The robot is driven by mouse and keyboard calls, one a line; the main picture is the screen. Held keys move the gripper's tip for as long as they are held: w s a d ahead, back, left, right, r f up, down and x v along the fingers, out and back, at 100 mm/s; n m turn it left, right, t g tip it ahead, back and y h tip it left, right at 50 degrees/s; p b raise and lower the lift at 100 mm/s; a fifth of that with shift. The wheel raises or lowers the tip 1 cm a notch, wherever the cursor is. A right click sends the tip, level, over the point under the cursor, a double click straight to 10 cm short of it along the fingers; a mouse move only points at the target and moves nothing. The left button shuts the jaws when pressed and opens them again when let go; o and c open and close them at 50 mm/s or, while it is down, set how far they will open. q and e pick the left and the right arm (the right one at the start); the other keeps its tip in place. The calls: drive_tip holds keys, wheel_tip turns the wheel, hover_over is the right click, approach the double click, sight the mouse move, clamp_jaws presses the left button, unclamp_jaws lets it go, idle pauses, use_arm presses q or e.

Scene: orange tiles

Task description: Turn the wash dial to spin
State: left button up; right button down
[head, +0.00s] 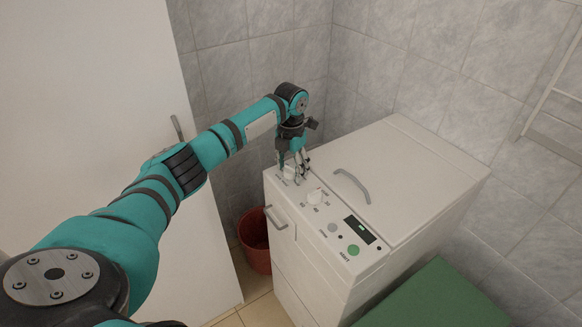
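The white washing machine (296,232) stands in the corner, with its control panel along the top front edge. One white dial (288,172) sits at the panel's left end, partly hidden by my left gripper. A second white dial (315,197) sits to its right, in clear view. The labels are too small to read, so I cannot tell which is the wash dial. My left gripper (297,172) points down at the left dial, its fingers at or just beside it. I cannot tell whether they touch it or how far they are open. My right gripper is not in view.
A grey lid handle (352,186) rises behind the panel. A dark display (359,230) and a green button (353,249) are at the panel's right. A red bucket (254,242) stands left of the machine, and a green surface (436,298) lies at the right front.

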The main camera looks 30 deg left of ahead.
sight(291, 167)
use_arm(q)
wheel_tip(291, 167, up, 12)
idle(0.7)
drive_tip(key=shift+s+f, duration=0.1)
drive_tip(key=shift+f, duration=0.05)
idle(0.4)
